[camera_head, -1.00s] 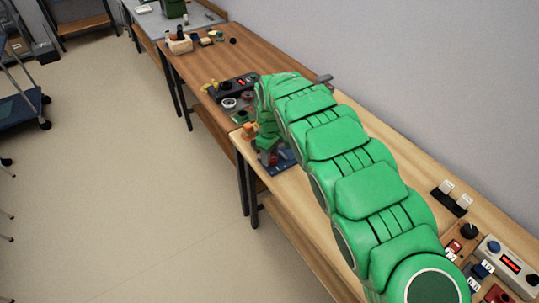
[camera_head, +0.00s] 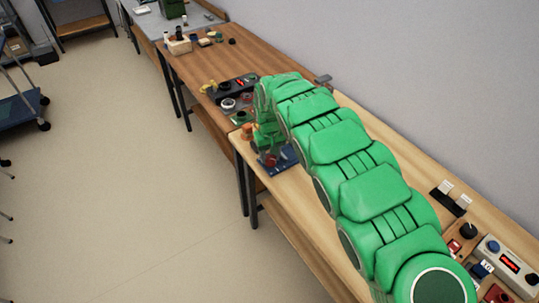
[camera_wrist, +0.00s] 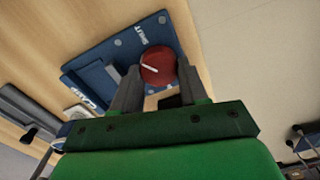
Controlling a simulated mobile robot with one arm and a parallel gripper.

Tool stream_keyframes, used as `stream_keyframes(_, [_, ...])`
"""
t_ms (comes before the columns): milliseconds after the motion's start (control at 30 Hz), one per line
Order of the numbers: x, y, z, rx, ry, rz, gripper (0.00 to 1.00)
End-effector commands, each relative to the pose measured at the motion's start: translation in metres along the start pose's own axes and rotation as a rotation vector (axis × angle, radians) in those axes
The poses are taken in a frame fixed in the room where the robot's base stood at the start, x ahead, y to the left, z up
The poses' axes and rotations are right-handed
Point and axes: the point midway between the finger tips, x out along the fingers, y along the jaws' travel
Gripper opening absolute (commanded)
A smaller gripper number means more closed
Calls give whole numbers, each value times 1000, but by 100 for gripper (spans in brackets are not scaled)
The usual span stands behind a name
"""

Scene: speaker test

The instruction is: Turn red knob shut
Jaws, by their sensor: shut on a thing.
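A round red knob (camera_wrist: 160,58) with a white pointer line sits on a blue panel (camera_wrist: 100,65) in the wrist view. The panel has a white "SHUT" label beside the knob and another white label near its lower left corner, too slanted to read surely. The pointer line runs toward the panel's left side, not straight at "SHUT". My gripper (camera_wrist: 157,74) has one finger on each side of the knob and is shut on it. In the head view the blue panel (camera_head: 285,161) lies at the table's far end, under my gripper (camera_head: 268,158).
A black device with a red display (camera_head: 240,82) and small items stand on the farther brown table. A grey box with a red display (camera_head: 510,263) and a black knob (camera_head: 469,231) are at the near right. A wall runs along the right; open floor lies left.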

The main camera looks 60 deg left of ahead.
Motion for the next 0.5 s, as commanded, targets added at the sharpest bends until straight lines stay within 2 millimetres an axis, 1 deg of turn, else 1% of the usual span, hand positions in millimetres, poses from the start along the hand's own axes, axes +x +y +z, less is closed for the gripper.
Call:
stream_keyframes(467, [0, -2, 1, 10, -4, -1, 13])
stream_keyframes(500, [0, -2, 1, 10, -4, -1, 49])
